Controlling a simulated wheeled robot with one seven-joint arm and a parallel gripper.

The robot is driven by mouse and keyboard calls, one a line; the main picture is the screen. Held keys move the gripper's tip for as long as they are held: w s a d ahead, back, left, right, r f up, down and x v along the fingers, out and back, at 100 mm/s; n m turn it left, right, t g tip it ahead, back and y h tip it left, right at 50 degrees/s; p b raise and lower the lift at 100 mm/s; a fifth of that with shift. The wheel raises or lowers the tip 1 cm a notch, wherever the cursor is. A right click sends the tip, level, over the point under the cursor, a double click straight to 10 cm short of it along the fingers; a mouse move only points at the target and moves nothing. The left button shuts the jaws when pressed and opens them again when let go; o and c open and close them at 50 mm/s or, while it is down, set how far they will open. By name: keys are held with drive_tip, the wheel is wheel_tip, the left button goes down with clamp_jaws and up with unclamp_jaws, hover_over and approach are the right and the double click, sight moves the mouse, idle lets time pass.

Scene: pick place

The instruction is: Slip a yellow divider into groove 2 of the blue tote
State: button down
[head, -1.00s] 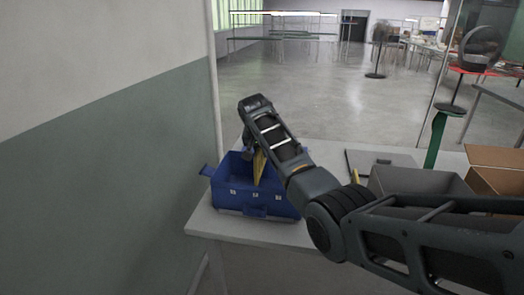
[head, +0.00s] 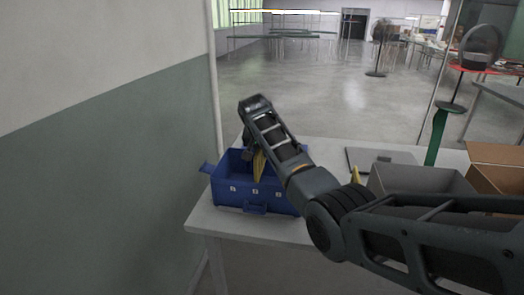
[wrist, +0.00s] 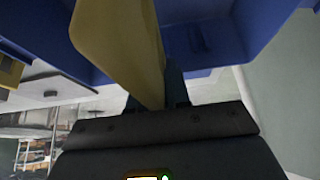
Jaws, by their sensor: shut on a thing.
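The blue tote (head: 228,198) stands on the near left corner of the table, with three small white labels on its front wall, too small to read. A yellow divider (head: 259,163) stands slightly tilted in the tote's opening, its lower part hidden behind the front wall. My gripper (head: 250,150) is over the tote and shut on this divider; its fingers are mostly hidden by the arm. In the wrist view, the divider (wrist: 125,40) runs up from between the fingers (wrist: 165,92), with the blue tote wall (wrist: 215,30) close beside it. Whether it sits in a groove cannot be told.
A grey bin (head: 415,182) and a cardboard box (head: 495,175) stand at the right of the table. Another yellow piece (head: 356,175) shows beside the grey bin. A flat grey panel (head: 385,158) lies behind. A wall (head: 110,180) rises left of the tote.

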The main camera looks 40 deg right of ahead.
sight(261, 163)
drive_tip(key=shift+f+b, duration=1.75)
drive_tip(key=shift+f, duration=1.25)
idle(0.5)
drive_tip(key=c, duration=1)
unclamp_jaws()
drive_tip(key=shift+c, duration=1.4)
drive_tip(key=shift+r+p, duration=3.25)
drive_tip(key=shift+r, duration=0.8)
drive_tip(key=shift+f, duration=0.1)
